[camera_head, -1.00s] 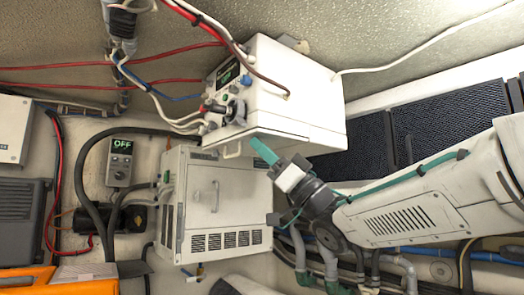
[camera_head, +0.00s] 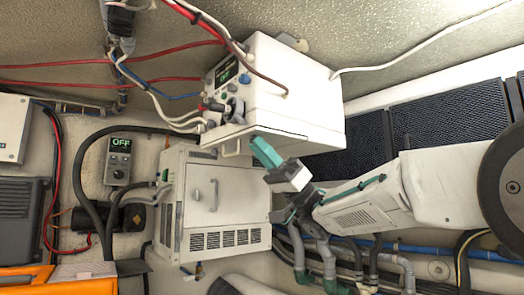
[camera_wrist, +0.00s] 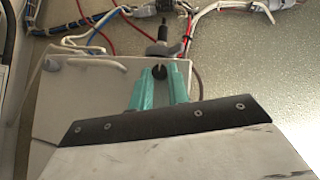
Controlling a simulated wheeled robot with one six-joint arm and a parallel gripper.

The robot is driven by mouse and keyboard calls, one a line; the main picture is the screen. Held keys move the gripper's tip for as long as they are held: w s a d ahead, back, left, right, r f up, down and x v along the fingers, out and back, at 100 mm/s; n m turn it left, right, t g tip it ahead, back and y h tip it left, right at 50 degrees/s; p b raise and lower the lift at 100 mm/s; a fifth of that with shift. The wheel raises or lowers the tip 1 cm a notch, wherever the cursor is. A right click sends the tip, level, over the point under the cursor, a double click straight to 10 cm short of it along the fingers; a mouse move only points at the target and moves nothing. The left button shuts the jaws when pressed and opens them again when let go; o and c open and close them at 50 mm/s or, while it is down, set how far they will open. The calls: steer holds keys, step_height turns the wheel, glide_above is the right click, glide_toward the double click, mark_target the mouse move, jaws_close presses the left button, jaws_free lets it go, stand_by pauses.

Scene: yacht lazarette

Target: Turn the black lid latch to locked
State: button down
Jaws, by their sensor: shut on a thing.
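My gripper (camera_head: 260,146) has teal fingers and is at the lower front edge of the upper white box (camera_head: 300,95) in the head view. In the wrist view my gripper (camera_wrist: 160,70) is shut on a small dark piece, which I take to be the black lid latch (camera_wrist: 158,73). Only a little of the latch shows between the fingertips. In the head view the latch is hidden by the fingers. Whether it is at locked cannot be told.
A lower white cabinet (camera_head: 235,190) with a grey handle stands under the box. The box front carries a display, a dark knob (camera_head: 235,109) and cables. A small controller (camera_head: 119,160) reading OFF is on the wall. Pipes (camera_head: 300,245) run below my arm.

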steer(key=shift+g, duration=0.4)
steer(key=c, duration=1.3)
jaws_free()
steer(key=shift+c, duration=0.2)
steer(key=v, duration=0.7)
steer(key=shift+d+f, duration=0.25)
steer(key=shift+d, duration=0.05)
steer(key=shift+w, duration=0.15)
